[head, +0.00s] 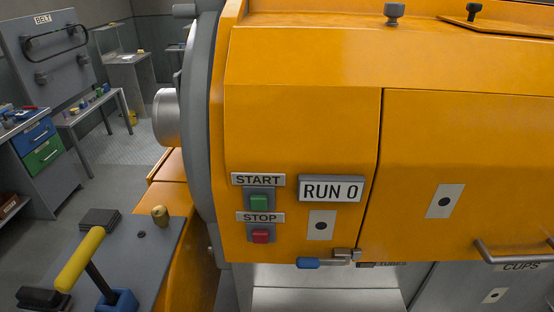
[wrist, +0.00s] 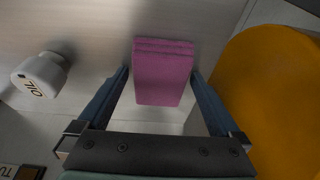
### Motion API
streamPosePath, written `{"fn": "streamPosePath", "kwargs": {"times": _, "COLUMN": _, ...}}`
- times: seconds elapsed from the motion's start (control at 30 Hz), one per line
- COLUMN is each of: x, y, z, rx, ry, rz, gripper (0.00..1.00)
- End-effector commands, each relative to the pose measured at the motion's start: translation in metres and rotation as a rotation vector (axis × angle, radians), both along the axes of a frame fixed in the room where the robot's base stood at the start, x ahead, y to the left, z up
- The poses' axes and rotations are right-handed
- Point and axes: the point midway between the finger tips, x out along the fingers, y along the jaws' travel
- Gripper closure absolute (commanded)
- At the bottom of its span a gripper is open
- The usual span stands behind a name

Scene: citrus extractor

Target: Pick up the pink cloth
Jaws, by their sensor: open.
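The pink cloth (wrist: 163,75) is a folded, layered block at the upper middle of the wrist view. It rests against a pale surface. My gripper (wrist: 160,78) is open, with one dark blue finger on each side of the cloth. The fingers reach alongside the cloth's sides, and narrow gaps seem to show between. Whether either finger touches it I cannot tell. The head view shows neither the cloth nor my gripper.
A white container marked OIL (wrist: 39,75) is left of my gripper. A large orange rounded object (wrist: 272,95) is close on the right. The head view shows the orange machine (head: 300,120) with START (head: 259,202) and STOP (head: 261,236) buttons, and a grey bench (head: 150,255) at lower left.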

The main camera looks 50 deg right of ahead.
Motion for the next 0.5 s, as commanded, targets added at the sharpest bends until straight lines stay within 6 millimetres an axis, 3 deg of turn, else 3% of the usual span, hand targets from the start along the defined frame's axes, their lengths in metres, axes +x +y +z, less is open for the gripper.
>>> {"fn": "streamPosePath", "kwargs": {"times": 0.2, "x": -0.0002, "y": 0.0, "z": -0.0003, "rx": 0.0, "ry": 0.0, "rz": 0.0, "gripper": 0.0}}
{"fn": "streamPosePath", "kwargs": {"times": 0.5, "x": 0.0, "y": 0.0001, "z": -0.0001, "rx": 0.0, "ry": 0.0, "rz": 0.0, "gripper": 0.54}}
